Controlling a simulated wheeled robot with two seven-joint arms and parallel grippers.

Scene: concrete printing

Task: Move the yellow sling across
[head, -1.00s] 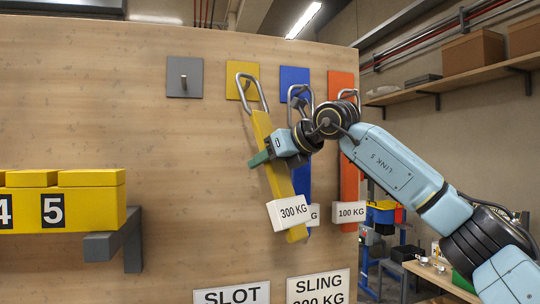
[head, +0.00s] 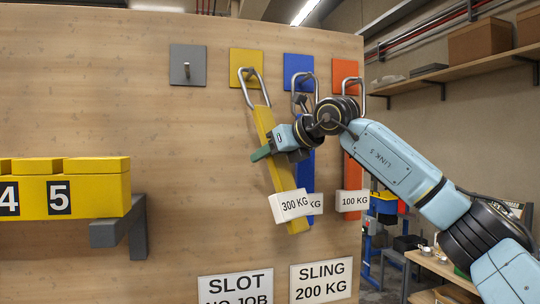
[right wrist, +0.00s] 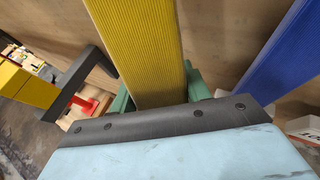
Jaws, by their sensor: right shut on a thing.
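The yellow sling (head: 275,155) hangs tilted in front of the board, its lower end to the right, with a white 300 KG tag (head: 290,205). Its metal loop (head: 256,84) overlaps the peg on the yellow plate (head: 236,58); I cannot tell whether it still bears on the peg. My right gripper (head: 269,150) is shut on the sling's upper strap, below the loop. In the right wrist view the yellow strap (right wrist: 138,45) runs between the green fingers. My left gripper is out of view.
A bare peg on a grey plate (head: 187,65) is at the left. The blue sling (head: 307,165) hangs close behind my gripper, the orange sling (head: 350,165) further right. A yellow numbered block (head: 95,190) rests on a grey bracket (head: 118,230). Signs (head: 321,282) are below.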

